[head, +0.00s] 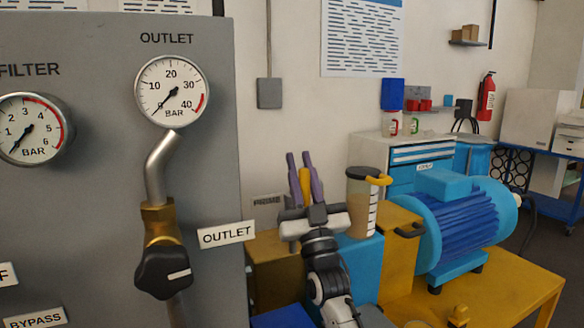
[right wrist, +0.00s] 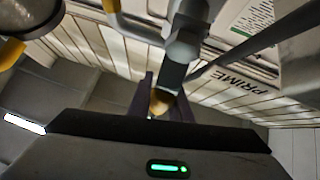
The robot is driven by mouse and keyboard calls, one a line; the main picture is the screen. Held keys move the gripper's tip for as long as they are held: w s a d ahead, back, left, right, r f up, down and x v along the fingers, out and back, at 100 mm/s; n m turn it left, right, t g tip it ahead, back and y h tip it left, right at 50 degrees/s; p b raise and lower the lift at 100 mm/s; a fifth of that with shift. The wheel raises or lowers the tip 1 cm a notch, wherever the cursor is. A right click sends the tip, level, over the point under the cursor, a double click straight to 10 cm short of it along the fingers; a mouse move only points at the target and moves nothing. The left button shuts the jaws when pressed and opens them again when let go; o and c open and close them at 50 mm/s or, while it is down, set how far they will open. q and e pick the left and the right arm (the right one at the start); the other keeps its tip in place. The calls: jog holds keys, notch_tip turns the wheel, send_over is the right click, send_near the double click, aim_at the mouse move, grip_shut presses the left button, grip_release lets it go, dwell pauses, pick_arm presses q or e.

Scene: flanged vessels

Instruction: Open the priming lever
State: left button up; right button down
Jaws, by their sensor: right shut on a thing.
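The priming lever (head: 305,184) shows as a yellow handle standing roughly upright between the two purple fingers of my right gripper (head: 300,162), left of the clear cup. My right gripper is shut on it. In the right wrist view the yellow lever end (right wrist: 158,103) sits between the dark fingers, below a grey metal part (right wrist: 183,48). The lever's lower part is hidden behind my gripper in the head view. My left gripper is not in view.
A blue motor (head: 460,225) sits on a yellow base (head: 500,290) further right. A grey panel (head: 215,130) with gauges and a black OUTLET valve knob (head: 163,270) stands at left.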

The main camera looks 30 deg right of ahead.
aim_at(309, 193)
jog(key=shift+d+m+h, duration=0.3)
jog(key=shift+m+h, duration=0.4)
jog(key=shift+g, duration=0.3)
jog(key=c, duration=1.6)
grip_release()
jog(key=b+v, duration=0.1)
jog(key=v, duration=0.9)
jog(key=shift+f, duration=0.15)
